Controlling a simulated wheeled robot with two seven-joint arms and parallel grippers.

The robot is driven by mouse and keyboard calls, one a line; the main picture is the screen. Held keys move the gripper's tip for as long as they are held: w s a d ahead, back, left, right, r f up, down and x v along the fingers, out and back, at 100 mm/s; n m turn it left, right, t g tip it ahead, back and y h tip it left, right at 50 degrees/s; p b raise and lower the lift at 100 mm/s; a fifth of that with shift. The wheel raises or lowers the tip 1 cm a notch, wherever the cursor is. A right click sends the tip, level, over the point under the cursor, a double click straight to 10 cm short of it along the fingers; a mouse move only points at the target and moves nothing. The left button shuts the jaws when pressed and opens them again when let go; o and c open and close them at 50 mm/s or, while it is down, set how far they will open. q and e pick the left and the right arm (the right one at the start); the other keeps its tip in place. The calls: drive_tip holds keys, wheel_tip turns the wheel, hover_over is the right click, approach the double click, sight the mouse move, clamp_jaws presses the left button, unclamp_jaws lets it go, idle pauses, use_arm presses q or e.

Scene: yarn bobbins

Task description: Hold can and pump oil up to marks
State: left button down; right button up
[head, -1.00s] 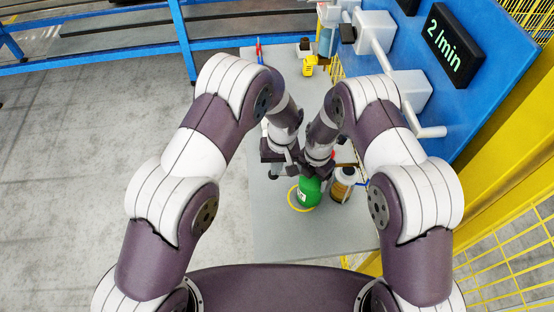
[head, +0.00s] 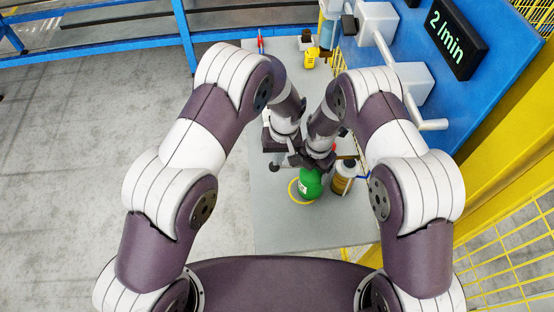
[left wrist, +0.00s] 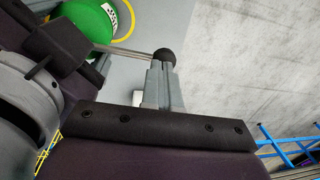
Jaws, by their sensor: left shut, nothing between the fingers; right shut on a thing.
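The green oil can (head: 310,184) stands on the grey table, partly covered from above by my right gripper (head: 316,163). It appears to overlap the yellow ring mark (head: 293,193); I cannot tell if it is lifted. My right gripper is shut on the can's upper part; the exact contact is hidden. My left gripper (head: 275,165) is just left of it, shut and empty. In the left wrist view, the green can (left wrist: 88,22) is at upper left. A thin rod ends in a black ball knob (left wrist: 165,57) at my left fingertips (left wrist: 160,72).
A brown bottle with a light cap (head: 343,178) stands just right of the can. A yellow bottle (head: 311,57) stands at the back. The blue panel (head: 420,120) with a "2 l/min" display (head: 456,46) borders the right. The table's front left is clear.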

use_arm(q)
wheel_tip(320, 180, up, 11)
drive_tip(key=d, duration=0.1)
drive_tip(key=shift+w+r, duration=0.2)
drive_tip(key=shift+d, duration=0.1)
idle(0.9)
drive_tip(key=shift+w+a+r, duration=0.15)
drive_tip(key=shift+r, duration=0.25)
drive_tip(key=shift+w+a+r, duration=0.1)
drive_tip(key=shift+a+r, duration=0.05)
drive_tip(key=shift+r, duration=0.25)
drive_tip(key=shift+f, duration=0.1)
drive_tip(key=f, duration=0.9)
drive_tip(key=a+f, duration=0.1)
drive_tip(key=f, duration=0.3)
drive_tip(key=shift+s+f, duration=0.4)
